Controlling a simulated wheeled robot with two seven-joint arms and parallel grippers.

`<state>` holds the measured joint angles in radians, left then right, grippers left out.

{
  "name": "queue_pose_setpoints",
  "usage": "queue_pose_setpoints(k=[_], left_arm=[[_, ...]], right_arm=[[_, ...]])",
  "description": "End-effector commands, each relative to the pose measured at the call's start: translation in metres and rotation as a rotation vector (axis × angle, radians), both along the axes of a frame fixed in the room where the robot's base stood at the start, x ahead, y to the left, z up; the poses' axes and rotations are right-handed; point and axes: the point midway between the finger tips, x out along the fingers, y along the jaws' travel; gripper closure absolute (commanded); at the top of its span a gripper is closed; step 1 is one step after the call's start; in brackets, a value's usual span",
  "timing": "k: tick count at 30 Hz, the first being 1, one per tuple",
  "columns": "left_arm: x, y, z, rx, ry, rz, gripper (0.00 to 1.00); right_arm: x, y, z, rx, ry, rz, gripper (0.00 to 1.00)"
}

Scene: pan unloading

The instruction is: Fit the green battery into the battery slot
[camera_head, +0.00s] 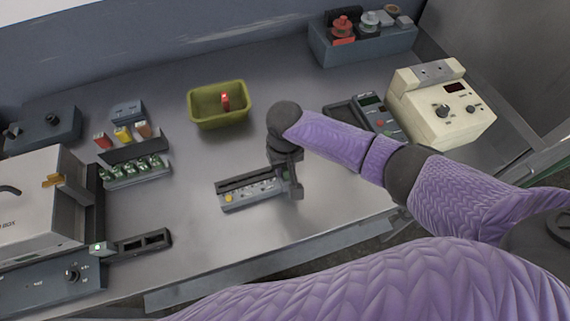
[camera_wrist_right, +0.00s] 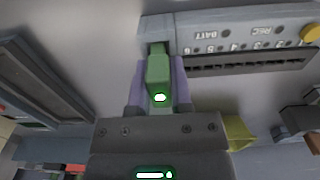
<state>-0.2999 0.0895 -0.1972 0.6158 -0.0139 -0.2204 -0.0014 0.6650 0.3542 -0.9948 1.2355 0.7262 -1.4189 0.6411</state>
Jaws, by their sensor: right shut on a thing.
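My right gripper (camera_head: 291,186) points down at the right end of a grey tester strip (camera_head: 235,205) on the table. In the right wrist view its two fingers (camera_wrist_right: 157,95) are shut on the green battery (camera_wrist_right: 158,70). The battery has a bright white mark on its near end. Its far end is at the battery slot (camera_wrist_right: 157,46), by the "BATT" label on the strip (camera_wrist_right: 215,27). I cannot tell how deep it sits in the slot. In the head view the gripper mostly hides the battery and slot. My left gripper is not in view.
An olive bin (camera_head: 205,120) with a red item stands behind the strip. A rack of green and white pieces (camera_head: 137,170) is at left, beside a grey box (camera_head: 40,205). A cream instrument (camera_head: 440,105) is at right.

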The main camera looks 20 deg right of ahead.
Motion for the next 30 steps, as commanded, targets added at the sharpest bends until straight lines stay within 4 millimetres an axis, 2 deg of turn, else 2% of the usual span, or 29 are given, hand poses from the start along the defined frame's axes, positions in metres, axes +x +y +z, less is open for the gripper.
queue_pose_setpoints(k=[20,21,24,27,30], left_arm=[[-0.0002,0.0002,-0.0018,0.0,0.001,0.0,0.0],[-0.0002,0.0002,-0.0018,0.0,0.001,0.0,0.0],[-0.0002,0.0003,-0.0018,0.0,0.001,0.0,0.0],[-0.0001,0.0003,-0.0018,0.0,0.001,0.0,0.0],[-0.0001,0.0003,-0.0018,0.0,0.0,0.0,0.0]], right_arm=[[0.0001,0.0,-0.0032,0.0,0.0,0.0,1.0],[0.0,0.0,-0.0032,0.0,0.0,0.0,0.72],[0.0,0.0001,-0.0032,0.001,0.0,0.0,0.51],[0.0,0.0001,-0.0032,0.001,0.0,0.0,0.33],[0.0,0.0001,-0.0032,0.001,0.0,0.0,0.33]])
